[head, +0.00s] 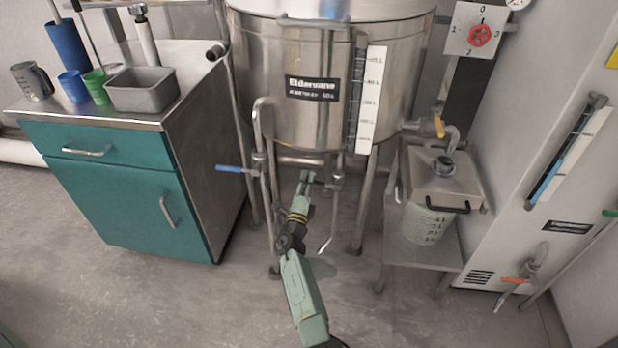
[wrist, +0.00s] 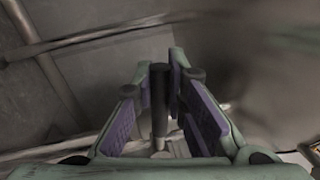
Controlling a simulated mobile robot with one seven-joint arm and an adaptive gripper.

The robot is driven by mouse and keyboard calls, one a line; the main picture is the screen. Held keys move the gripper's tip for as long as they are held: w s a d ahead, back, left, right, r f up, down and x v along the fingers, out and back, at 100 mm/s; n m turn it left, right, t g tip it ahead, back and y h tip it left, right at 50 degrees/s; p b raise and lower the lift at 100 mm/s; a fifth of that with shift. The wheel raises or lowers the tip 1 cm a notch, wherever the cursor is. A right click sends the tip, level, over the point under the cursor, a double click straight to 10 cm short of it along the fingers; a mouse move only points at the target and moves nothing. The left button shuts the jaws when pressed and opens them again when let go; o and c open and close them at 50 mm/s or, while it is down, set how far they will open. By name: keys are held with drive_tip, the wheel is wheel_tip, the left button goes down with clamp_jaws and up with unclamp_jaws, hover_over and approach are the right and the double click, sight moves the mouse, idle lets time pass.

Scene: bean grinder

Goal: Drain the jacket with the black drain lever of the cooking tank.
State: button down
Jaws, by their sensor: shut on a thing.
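The steel cooking tank (head: 258,105) stands on legs in the middle of the head view, with a label and a level scale on its front. The black drain lever (head: 319,183) is low under the tank, on the valve right of centre, and is mostly hidden by my gripper. My gripper (head: 308,177) reaches up to it from below. In the wrist view, the dark lever grip (wrist: 159,88) stands between the two purple-padded fingers. My gripper (wrist: 160,100) is shut on it. I cannot tell how far the lever is turned.
A blue lever (head: 229,169) is on the pipe to the left. A bent outlet pipe (head: 325,245) hangs below the valve. A teal cabinet (head: 120,187) stands at left. The floor in front is clear.

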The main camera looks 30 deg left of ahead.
drive_tip(key=shift+a+f+n+y, duration=0.1)
drive_tip(key=shift+f+n+y, duration=0.3)
drive_tip(key=shift+f+n, duration=0.6)
drive_tip(key=shift+r, duration=0.15)
drive_tip(key=c, duration=1.6)
unclamp_jaws()
drive_tip(key=v, duration=1.2)
